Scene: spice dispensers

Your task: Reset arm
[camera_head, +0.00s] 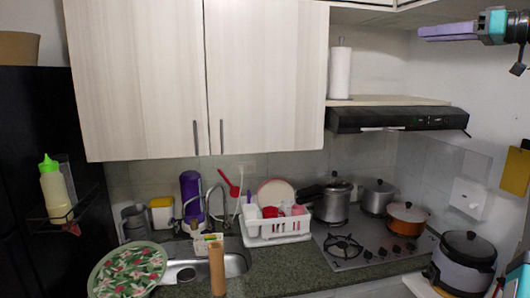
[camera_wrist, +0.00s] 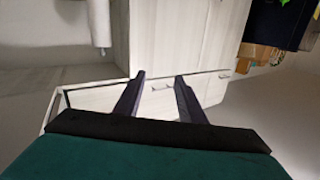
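My gripper (camera_head: 424,34) is at the upper right of the head view, raised high near the right wall and above the range hood. Its purple fingers point left. In the wrist view its two dark fingers (camera_wrist: 160,78) stand apart with nothing between them, so it is open and empty. It touches nothing that I can see. Most of my arm is outside the head view.
Wall cabinets (camera_head: 200,80) and a range hood (camera_head: 395,119) overhang the counter. The stove (camera_head: 350,255) holds several pots. A dish rack (camera_head: 275,228) stands beside the sink (camera_head: 180,272). A green-capped bottle (camera_head: 54,190) is at the left. A rice cooker (camera_head: 463,265) is lower right.

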